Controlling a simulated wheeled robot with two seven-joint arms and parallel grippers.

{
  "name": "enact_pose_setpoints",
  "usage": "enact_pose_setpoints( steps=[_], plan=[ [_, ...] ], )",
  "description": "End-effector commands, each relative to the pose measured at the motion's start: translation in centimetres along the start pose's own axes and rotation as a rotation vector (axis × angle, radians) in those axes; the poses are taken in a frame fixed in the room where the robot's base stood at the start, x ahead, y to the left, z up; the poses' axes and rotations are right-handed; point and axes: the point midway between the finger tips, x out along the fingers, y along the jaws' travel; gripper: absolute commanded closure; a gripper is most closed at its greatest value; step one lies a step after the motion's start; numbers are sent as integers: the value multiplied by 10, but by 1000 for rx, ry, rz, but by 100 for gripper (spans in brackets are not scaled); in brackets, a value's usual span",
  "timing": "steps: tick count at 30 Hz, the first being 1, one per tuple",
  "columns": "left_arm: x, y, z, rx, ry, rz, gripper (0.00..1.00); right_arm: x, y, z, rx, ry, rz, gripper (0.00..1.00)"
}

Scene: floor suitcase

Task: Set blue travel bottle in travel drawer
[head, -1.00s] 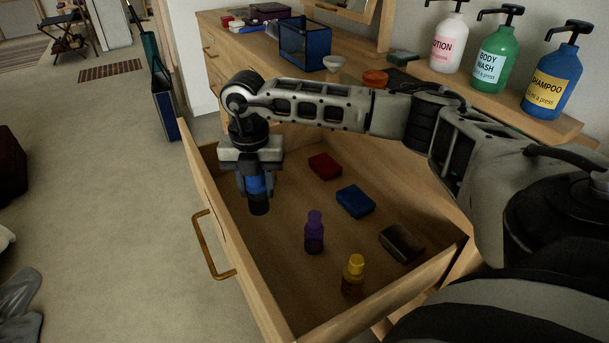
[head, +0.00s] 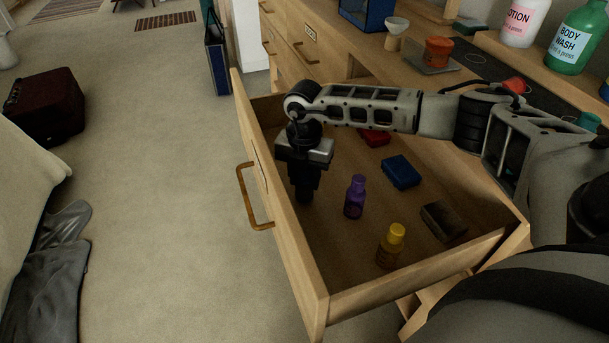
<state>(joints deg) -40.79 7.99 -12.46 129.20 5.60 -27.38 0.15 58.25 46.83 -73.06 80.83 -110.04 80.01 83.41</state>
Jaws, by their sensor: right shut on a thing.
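The travel drawer (head: 288,232) is pulled open, with its brass handle toward the left. My right gripper (head: 303,190) points down inside the drawer, close behind its front panel. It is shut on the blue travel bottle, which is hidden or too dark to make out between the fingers. I cannot tell whether the bottle touches the drawer floor. My left gripper is not in view.
The drawer also holds a red box (head: 374,138), a blue box (head: 401,172) and a dark box (head: 444,221). Pump bottles, including the green body wash (head: 578,38), stand at the upper right. A dark red suitcase-like thing (head: 47,105) sits on the floor.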

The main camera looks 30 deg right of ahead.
Motion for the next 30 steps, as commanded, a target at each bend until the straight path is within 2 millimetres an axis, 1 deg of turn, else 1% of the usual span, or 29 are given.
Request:
enact_pose_setpoints(
  steps=[6, 7, 9, 17, 20, 23, 30],
  plan=[
    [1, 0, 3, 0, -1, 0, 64, 4, 0, 0, 0, 1, 1, 90],
    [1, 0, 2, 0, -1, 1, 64, 3, 0, 0, 0, 0, 1, 57],
    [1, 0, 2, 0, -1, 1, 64, 3, 0, 0, -1, 0, 1, 41],
    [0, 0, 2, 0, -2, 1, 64, 2, 0, 0, -1, 0, 1, 41],
    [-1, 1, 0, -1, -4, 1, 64, -4, 0, 0, -1, 0, 1, 41],
    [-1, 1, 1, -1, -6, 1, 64, -16, 1, 0, -1, -1, 4, 41],
    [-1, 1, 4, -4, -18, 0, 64, -68, 1, 0, -1, -2, 5, 41]
  ],
)
